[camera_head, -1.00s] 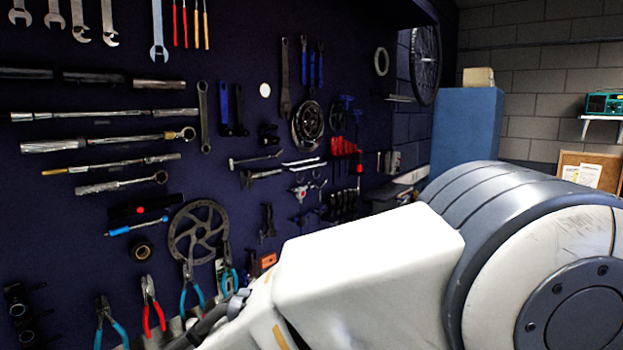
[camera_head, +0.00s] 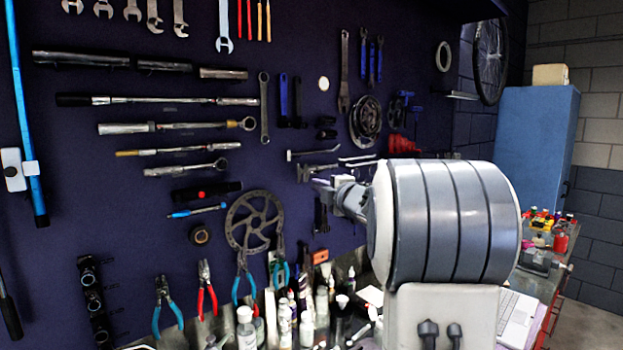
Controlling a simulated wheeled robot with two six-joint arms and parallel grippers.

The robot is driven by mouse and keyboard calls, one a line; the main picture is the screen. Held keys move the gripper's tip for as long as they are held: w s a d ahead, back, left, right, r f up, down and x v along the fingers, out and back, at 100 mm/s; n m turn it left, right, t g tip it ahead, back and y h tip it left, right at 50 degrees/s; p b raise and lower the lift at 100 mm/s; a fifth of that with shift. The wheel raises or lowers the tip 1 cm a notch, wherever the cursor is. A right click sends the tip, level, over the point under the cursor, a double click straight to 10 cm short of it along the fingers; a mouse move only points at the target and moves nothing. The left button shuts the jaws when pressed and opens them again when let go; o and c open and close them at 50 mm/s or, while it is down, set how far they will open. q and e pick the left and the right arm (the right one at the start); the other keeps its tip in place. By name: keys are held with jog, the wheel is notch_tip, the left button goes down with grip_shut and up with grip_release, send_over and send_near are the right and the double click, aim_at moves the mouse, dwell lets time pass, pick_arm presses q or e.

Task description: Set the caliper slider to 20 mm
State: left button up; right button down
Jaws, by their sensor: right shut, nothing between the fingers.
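I cannot make out a caliper for certain. My right gripper (camera_head: 322,187) is partly in view in front of the tool wall, small and pointing left, beyond the big grey and white joint of my right arm. It is shut and I see nothing held in it. The joint hides part of the wall and bench behind it. My left gripper is out of view.
The dark tool wall (camera_head: 150,240) holds wrenches, pliers and a brake disc (camera_head: 254,222). A long blue tool with a white block (camera_head: 14,170) hangs at far left. Bottles (camera_head: 246,328) crowd the bench below. A blue cabinet (camera_head: 535,140) stands at right.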

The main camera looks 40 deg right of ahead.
aim_at(312, 172)
jog(key=shift+n, duration=0.3)
jog(key=w+p, duration=0.1)
jog(key=w, duration=0.2)
jog(key=w+d+p, duration=0.1)
jog(key=w+p, duration=0.1)
jog(key=w+d+p, duration=0.1)
jog(key=w, duration=0.2)
jog(key=shift+w+d+r, duration=0.2)
jog(key=shift+w+r, duration=0.15)
jog(key=shift+r, duration=0.05)
jog(key=d+p, duration=0.2)
jog(key=d, duration=0.1)
jog(key=shift+w+d+p, duration=0.1)
jog(key=shift+w+p, duration=0.2)
jog(key=shift+w, duration=0.1)
jog(key=shift+d+f, duration=0.2)
jog(key=shift+d, duration=0.3)
jog(key=shift+w, duration=0.1)
